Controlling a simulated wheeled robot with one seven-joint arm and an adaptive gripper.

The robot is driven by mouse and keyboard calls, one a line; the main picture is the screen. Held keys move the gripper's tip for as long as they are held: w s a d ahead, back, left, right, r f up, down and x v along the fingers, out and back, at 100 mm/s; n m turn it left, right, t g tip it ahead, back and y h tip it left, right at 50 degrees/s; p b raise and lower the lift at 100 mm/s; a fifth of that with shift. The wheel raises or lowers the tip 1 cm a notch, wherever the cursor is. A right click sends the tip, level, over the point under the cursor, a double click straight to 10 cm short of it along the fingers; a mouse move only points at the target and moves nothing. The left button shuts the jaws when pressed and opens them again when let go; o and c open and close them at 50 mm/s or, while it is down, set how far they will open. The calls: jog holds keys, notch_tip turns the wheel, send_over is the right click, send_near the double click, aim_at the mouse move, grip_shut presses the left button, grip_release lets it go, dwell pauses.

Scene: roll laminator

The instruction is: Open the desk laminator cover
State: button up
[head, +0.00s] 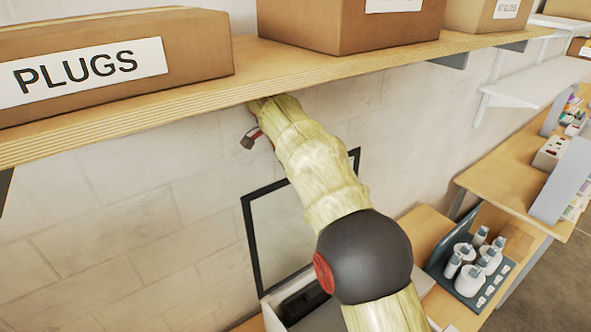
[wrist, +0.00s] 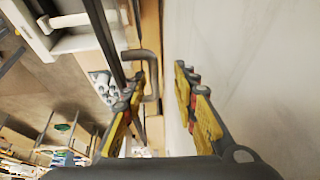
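The laminator cover, a clear panel in a black frame (head: 247,228), stands raised and nearly upright by the wall in the head view. The pale laminator body (head: 297,304) is below it, largely hidden by my arm. In the wrist view the cover's dark frame edge (wrist: 103,38) runs along the left, with a grey C-shaped handle (wrist: 153,62) beside it. My gripper (wrist: 158,76) is open. The handle appears near the left finger, between the fingertips in the picture; contact cannot be told. In the head view only a bit of my gripper (head: 250,139) shows under the shelf.
A wooden shelf (head: 215,88) with cardboard boxes, one labelled PLUGS (head: 190,45), hangs close above my arm. The block wall (head: 120,225) is close behind. A tray of white bottles (head: 468,278) stands on the bench at right.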

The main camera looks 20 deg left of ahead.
jog(key=s+a+r, duration=0.2)
jog(key=s+a, duration=0.4)
jog(key=s, duration=0.5)
jog(key=shift+s, duration=0.15)
jog(key=shift+a, duration=0.1)
